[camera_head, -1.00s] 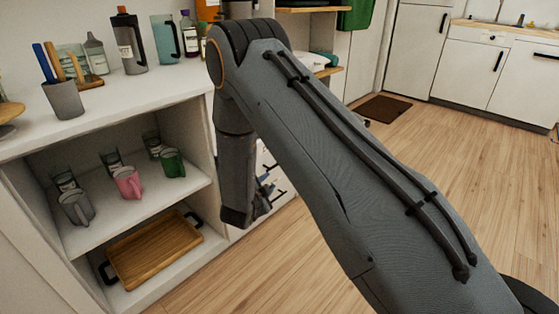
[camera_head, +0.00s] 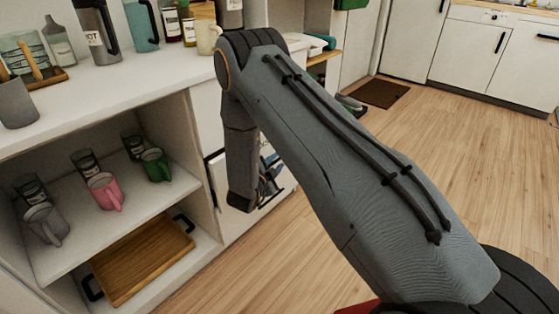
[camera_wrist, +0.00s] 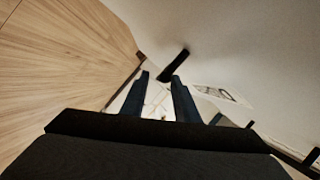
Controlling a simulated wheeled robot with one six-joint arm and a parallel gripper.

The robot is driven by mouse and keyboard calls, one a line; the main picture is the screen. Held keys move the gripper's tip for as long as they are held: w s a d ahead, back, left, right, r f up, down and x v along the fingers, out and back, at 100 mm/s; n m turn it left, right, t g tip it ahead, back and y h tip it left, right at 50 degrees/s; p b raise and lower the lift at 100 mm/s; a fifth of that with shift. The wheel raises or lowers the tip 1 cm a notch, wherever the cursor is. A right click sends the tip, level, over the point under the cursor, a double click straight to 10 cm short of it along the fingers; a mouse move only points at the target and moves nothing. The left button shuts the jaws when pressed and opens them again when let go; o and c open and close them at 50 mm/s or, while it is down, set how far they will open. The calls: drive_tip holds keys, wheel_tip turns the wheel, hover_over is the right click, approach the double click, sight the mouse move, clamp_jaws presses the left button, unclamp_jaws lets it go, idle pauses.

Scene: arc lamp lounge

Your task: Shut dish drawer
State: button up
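In the head view, what looks like the dish drawer (camera_head: 272,183) stands out from the white cabinet, with dark rack-like or dish-like shapes in it. My arm covers much of it, so I cannot tell how far it is out. My gripper (camera_wrist: 161,76) shows in the wrist view with its two dark fingers apart and nothing held between them. A black bar-shaped handle (camera_wrist: 174,65) on a white surface lies just beyond the fingertips; I cannot tell whether they touch. In the head view the fingers are hidden.
An open shelf (camera_head: 75,245) at left holds a grey mug, a pink mug (camera_head: 104,191), a green mug (camera_head: 155,165) and a wooden tray (camera_head: 140,262). Bottles and cups stand on the white counter (camera_head: 100,95). Wooden floor (camera_head: 440,140) is clear at right.

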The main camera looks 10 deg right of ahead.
sight(278, 160)
drive_tip(key=shift+b+x, duration=0.3)
drive_tip(key=shift+x, duration=1.35)
clamp_jaws()
